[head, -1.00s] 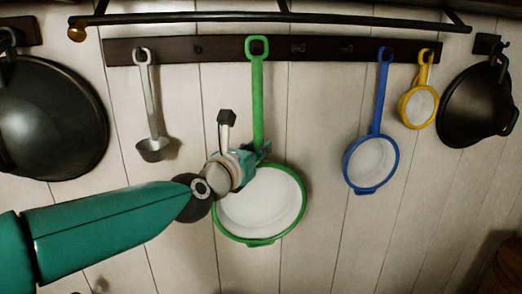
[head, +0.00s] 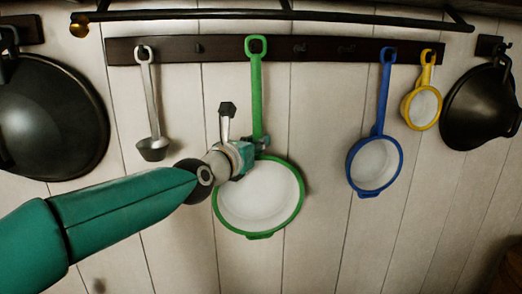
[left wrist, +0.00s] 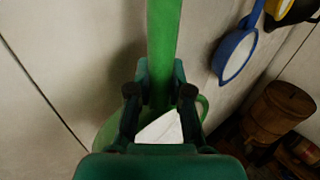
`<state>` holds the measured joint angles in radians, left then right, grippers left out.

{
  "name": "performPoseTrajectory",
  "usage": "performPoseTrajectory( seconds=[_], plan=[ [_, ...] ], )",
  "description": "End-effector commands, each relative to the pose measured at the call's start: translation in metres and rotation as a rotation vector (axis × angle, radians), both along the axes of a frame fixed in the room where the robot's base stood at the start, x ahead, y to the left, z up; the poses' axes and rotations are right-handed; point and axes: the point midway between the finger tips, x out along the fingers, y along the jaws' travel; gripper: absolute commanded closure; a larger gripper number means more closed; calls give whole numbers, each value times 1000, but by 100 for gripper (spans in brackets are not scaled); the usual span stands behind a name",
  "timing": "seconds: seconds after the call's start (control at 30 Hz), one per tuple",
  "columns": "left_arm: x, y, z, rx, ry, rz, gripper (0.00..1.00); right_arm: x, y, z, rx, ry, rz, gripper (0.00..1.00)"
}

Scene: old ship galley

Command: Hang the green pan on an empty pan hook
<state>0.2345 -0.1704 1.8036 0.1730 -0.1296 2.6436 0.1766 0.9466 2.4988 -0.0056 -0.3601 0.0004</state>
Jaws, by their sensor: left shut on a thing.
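The green pan (head: 259,198) has a white inside and a long green handle with a loop at its top. It is upright in front of the wall, its loop over the dark hook rail (head: 225,50). I cannot tell whether the loop is on a hook. My left gripper (head: 258,147) is shut on the lower handle, just above the bowl. In the left wrist view the green handle (left wrist: 163,45) runs up from between the fingers (left wrist: 160,95). Small hooks show on the rail left and right of the loop. My right gripper is not in view.
A grey ladle (head: 152,148) hangs left of the green pan. A blue pan (head: 375,165) and a small yellow pan (head: 422,108) hang to the right. Dark pans hang at the far left (head: 50,120) and far right (head: 480,108). A rod (head: 280,18) runs above the rail.

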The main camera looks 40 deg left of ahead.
Motion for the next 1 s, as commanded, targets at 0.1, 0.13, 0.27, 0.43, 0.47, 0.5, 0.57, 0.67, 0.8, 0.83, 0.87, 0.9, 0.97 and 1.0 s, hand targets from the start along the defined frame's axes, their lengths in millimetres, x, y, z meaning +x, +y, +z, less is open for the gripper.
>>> performPoseTrajectory(
  seconds=[0.1,0.13,0.27,0.43,0.47,0.5,0.57,0.67,0.8,0.83,0.87,0.9,0.97,1.0],
  plan=[
    [3,6,1,3,-6,4,100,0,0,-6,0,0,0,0],
    [5,7,1,4,-7,3,100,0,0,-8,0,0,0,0],
    [9,13,1,3,-8,4,100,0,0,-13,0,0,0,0],
    [14,20,0,3,-8,5,100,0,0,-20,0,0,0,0],
    [15,22,0,3,-7,5,100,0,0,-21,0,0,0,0],
    [17,23,0,4,-7,5,100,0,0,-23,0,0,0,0],
    [19,25,0,3,-8,7,100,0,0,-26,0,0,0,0],
    [23,29,0,2,-8,10,100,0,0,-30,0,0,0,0],
    [27,35,-2,2,1,6,100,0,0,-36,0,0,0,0],
    [28,36,-2,3,-1,3,100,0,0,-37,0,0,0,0],
    [29,38,-1,3,-4,1,100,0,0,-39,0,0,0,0],
    [30,39,0,4,-8,1,100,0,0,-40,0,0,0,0],
    [32,42,-1,3,-7,2,100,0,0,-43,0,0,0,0],
    [34,44,-1,4,-7,2,100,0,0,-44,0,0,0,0]
  ],
)
